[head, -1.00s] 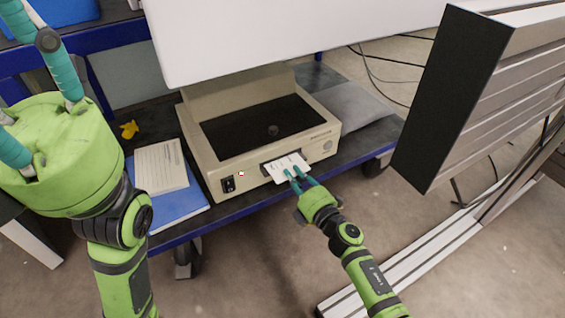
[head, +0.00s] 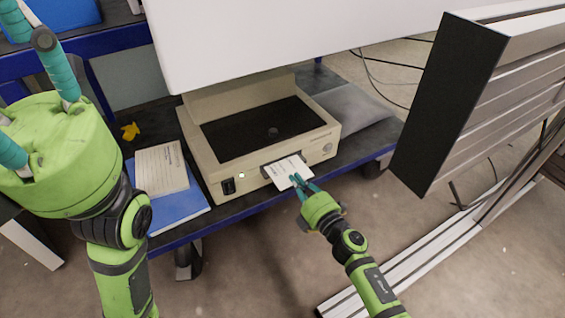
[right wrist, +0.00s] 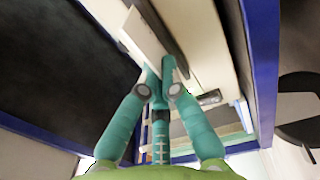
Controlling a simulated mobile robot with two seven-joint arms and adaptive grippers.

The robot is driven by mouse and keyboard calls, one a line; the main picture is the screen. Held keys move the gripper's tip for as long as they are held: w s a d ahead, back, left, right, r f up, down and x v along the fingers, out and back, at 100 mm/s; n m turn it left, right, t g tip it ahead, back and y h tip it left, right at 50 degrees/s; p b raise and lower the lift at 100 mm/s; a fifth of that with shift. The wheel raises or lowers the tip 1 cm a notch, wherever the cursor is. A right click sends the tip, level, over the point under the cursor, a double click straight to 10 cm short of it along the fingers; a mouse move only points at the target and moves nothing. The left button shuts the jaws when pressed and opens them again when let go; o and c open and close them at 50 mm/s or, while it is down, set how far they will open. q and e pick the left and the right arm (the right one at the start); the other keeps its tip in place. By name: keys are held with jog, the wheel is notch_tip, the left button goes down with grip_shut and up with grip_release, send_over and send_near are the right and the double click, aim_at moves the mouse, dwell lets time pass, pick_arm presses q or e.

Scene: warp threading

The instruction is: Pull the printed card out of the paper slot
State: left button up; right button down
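The white printed card (head: 287,171) sticks out of the dark paper slot (head: 267,172) in the front of a beige printer (head: 228,160) in the head view. Its inner end is still at the slot. My right gripper (head: 299,181) is shut on the card's outer edge, in front of the printer. The right wrist view shows the card (right wrist: 146,38) beyond the teal fingers, whose tips (right wrist: 160,75) are close together. My left gripper (head: 30,80) is large at the left edge, its teal fingers spread and partly cut off, away from the card.
The printer stands on a dark shelf with a blue edge (head: 240,213). A blue folder (head: 180,210) with a paper pad (head: 161,168) lies to its left. A white panel (head: 300,40) hangs above. A dark-ended metal frame (head: 440,100) stands at the right.

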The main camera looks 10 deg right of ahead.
jog(key=p+v, duration=0.1)
jog(key=v, duration=1.1)
jog(key=shift+s, duration=0.15)
dwell(0.8)
jog(key=shift+s+f, duration=0.1)
dwell(0.4)
